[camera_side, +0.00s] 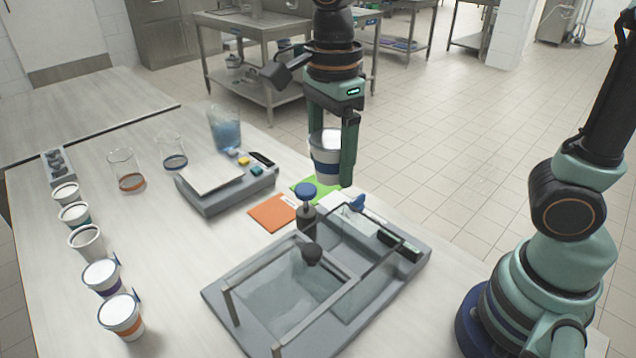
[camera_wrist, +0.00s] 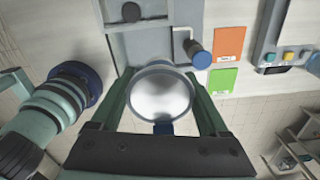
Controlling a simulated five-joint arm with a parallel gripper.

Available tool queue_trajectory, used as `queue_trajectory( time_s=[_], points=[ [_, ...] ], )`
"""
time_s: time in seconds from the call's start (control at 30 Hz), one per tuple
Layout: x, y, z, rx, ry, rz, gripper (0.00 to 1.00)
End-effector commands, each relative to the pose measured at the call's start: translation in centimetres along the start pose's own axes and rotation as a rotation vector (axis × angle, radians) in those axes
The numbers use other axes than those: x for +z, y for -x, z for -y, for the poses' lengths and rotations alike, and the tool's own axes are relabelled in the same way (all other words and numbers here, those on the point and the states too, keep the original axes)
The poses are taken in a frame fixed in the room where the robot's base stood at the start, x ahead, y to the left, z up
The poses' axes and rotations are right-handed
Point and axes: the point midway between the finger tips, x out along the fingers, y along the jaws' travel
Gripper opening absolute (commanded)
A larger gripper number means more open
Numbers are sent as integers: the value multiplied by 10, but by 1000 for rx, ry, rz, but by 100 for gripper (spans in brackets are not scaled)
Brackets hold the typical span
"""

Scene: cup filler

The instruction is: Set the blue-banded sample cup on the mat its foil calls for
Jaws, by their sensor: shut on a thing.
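The blue-banded sample cup (camera_side: 324,167) is upright and held in the air between the fingers of my gripper (camera_side: 333,160). In the wrist view the cup's round silvery-white top (camera_wrist: 162,94) fills the space between the fingers of my gripper (camera_wrist: 162,108). No clear mark on the foil can be made out. An orange mat (camera_side: 272,214) lies on the table, and it also shows in the wrist view (camera_wrist: 228,45). A green mat (camera_side: 309,186) lies beyond it, partly hidden in the side view; the wrist view shows it more fully (camera_wrist: 223,83). Both mats bear small white labels.
A dark bottle with a blue cap (camera_side: 306,191) stands close to the mats. A grey framed station (camera_side: 222,312) is in front, and a scale (camera_side: 212,178) is behind left. Several other cups (camera_side: 121,315) line the left side, with beakers (camera_side: 126,170) behind.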

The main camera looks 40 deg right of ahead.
Motion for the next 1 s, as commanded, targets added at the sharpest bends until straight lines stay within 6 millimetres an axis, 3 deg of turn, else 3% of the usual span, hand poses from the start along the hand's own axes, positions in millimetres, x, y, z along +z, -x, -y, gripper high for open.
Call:
queue_trajectory(
  time_s=[0.3,0.6,0.8,1.0],
  points=[
    [17,5,94,4,-2,-2,19],
    [17,-11,172,3,-3,-1,19],
    [14,-22,200,1,-1,0,19],
    [12,-35,208,3,1,-1,19]
  ],
)
